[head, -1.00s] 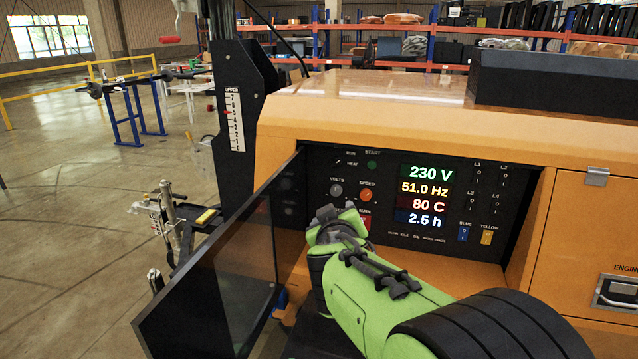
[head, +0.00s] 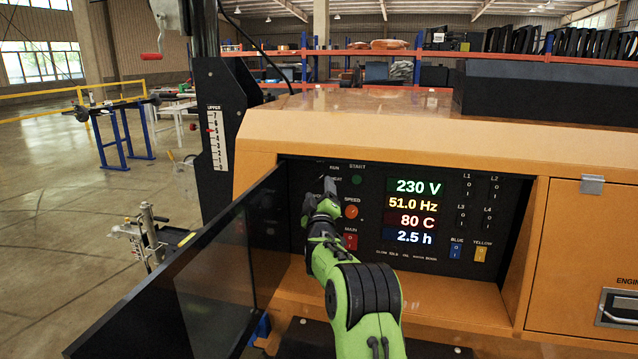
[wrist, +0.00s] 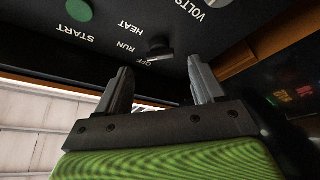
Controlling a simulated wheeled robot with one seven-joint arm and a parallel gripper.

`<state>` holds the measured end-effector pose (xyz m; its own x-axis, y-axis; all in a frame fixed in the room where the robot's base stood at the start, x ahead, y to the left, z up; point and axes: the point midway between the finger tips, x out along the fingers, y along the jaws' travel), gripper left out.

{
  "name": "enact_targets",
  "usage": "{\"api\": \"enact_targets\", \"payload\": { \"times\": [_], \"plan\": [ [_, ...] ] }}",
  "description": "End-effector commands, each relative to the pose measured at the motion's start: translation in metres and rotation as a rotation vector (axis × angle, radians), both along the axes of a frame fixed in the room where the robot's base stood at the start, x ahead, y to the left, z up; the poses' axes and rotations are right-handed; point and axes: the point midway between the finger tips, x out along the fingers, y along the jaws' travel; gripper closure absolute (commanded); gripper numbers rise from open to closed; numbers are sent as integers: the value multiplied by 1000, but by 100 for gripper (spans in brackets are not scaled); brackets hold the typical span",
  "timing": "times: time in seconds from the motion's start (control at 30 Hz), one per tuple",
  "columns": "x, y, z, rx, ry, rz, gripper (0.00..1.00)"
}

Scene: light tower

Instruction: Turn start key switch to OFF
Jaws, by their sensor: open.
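The start key switch (wrist: 159,48) is a small dark knob with a short bar on the black panel. It shows in the wrist view beside the upside-down labels HEAT, RUN and OFF. I cannot tell for sure which label it points at. My gripper (wrist: 160,65) is open, its two dark fingers apart with nothing between them. The switch appears just beyond the gap between the fingertips. In the head view my gripper (head: 326,188) is at the panel's upper left and hides the switch.
The green START button (head: 356,180) and orange SPEED knob (head: 351,212) are close to my gripper. A red MAIN switch (head: 350,242) is below. A dark see-through door (head: 215,265) stands open at the left. Lit readouts (head: 417,212) are to the right.

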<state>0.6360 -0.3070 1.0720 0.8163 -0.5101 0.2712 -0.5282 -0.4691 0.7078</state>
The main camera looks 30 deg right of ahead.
Motion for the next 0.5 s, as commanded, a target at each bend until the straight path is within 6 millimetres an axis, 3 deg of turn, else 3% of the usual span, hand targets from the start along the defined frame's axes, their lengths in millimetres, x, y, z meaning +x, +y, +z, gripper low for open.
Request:
{"api": "enact_targets", "payload": {
  "times": [0.2, 0.5],
  "plan": [
    [26, -16, 9, 1, -2, 0, 32],
    [35, -21, 12, 1, 0, 1, 32]
  ]
}}
